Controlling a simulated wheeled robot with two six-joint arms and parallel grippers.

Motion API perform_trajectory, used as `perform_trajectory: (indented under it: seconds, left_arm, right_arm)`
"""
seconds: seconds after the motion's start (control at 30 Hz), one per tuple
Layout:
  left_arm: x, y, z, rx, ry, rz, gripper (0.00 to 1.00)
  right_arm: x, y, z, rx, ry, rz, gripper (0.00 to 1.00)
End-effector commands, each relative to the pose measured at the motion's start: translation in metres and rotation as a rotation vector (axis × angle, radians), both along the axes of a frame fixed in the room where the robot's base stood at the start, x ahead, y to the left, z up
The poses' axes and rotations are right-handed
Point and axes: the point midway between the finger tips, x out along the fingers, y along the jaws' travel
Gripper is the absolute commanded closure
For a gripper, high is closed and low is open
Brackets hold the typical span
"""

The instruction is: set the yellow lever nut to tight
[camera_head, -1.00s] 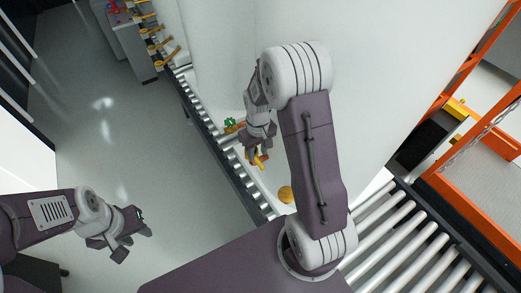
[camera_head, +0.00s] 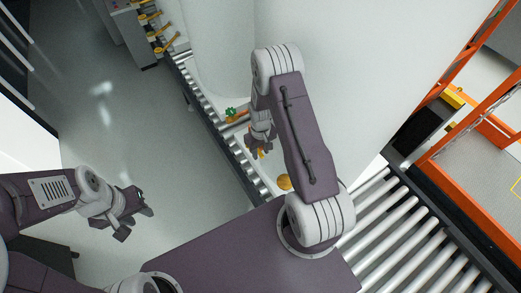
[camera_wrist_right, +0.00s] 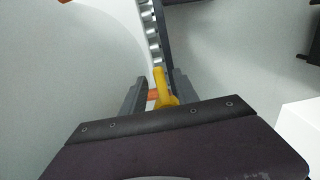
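The yellow lever (camera_wrist_right: 161,85) stands between the two fingers of my right gripper (camera_wrist_right: 158,90) in the right wrist view. A gap shows on its left, and it lies close to the right finger; I cannot tell whether it touches. In the head view, my right gripper (camera_head: 259,149) is beside the white tank above the roller track, with a bit of yellow at its fingers. The nut itself is mostly hidden by my gripper. My left gripper (camera_head: 136,221) is open and empty over the floor at the left.
The white tank (camera_head: 345,75) fills the middle. A green handwheel (camera_head: 230,111) and a round yellow part (camera_head: 284,182) sit near my right gripper. A roller conveyor (camera_head: 415,245) and orange frame (camera_head: 440,185) stand right. Yellow-handled tools (camera_head: 165,42) are at the back.

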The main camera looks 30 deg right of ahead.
Motion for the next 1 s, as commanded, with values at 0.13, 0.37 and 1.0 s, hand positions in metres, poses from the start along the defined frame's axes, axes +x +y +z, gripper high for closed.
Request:
perform_trajectory:
  seconds: [0.13,0.37,1.0]
  left_arm:
    - [0.0000,0.0000,-0.0003,0.000,0.000,0.000,0.64]
    - [0.0000,0.0000,-0.0003,0.000,0.000,0.000,0.64]
    - [0.0000,0.0000,-0.0002,0.000,0.000,0.000,0.64]
  right_arm:
    - [0.0002,-0.0001,-0.0002,0.000,-0.001,0.000,0.64]
    - [0.0002,0.0000,0.0001,0.000,0.000,0.000,1.00]
    - [0.0004,-0.0001,0.0006,0.000,-0.001,0.000,1.00]
